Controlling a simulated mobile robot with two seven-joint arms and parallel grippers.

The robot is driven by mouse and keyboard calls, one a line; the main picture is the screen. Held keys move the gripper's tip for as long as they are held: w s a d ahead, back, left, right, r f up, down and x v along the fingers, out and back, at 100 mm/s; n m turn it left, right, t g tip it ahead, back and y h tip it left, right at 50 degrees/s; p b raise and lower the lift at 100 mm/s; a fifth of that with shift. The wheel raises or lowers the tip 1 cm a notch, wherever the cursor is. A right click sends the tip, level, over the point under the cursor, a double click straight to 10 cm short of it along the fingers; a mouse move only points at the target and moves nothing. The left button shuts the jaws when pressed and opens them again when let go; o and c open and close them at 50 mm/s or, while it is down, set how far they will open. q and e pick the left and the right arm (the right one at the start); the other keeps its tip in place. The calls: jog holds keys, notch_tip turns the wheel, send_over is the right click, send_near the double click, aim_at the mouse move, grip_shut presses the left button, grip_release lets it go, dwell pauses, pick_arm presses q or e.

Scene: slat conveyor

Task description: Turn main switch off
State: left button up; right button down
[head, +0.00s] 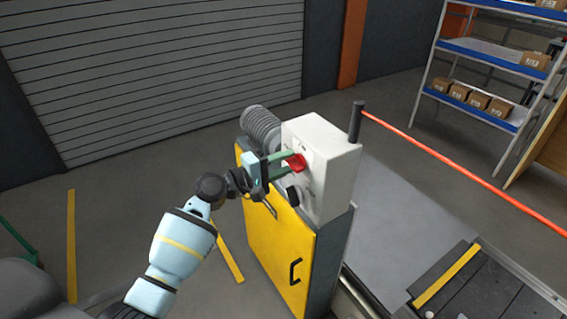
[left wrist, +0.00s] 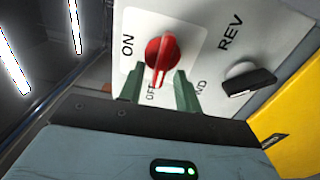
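The red main switch (head: 297,163) is a rotary knob on the front face of a white control box (head: 325,148). In the left wrist view, the red switch (left wrist: 160,52) has ON printed to its left and OFF below it, partly hidden. Its handle runs nearly upright in that picture, the lower end near OFF; I cannot tell for certain which setting it is in. My left gripper (head: 285,163) is at the switch. Its green fingers (left wrist: 158,80) are apart, one on either side of the lower handle, with visible gaps. My right gripper is not in view.
A black selector knob (left wrist: 248,80) marked REV sits beside the switch. The box stands on a yellow-doored cabinet (head: 275,240). A dark post (head: 356,122) with an orange-red bar (head: 450,167) stands right of it. A shelf rack (head: 480,50) holds several cartons.

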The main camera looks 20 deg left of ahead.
pick_arm(q)
jog(key=v, duration=0.8)
jog(key=shift+b, duration=0.35)
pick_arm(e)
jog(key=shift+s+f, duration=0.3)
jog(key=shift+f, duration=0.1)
pick_arm(q)
jog(key=shift+w, duration=0.1)
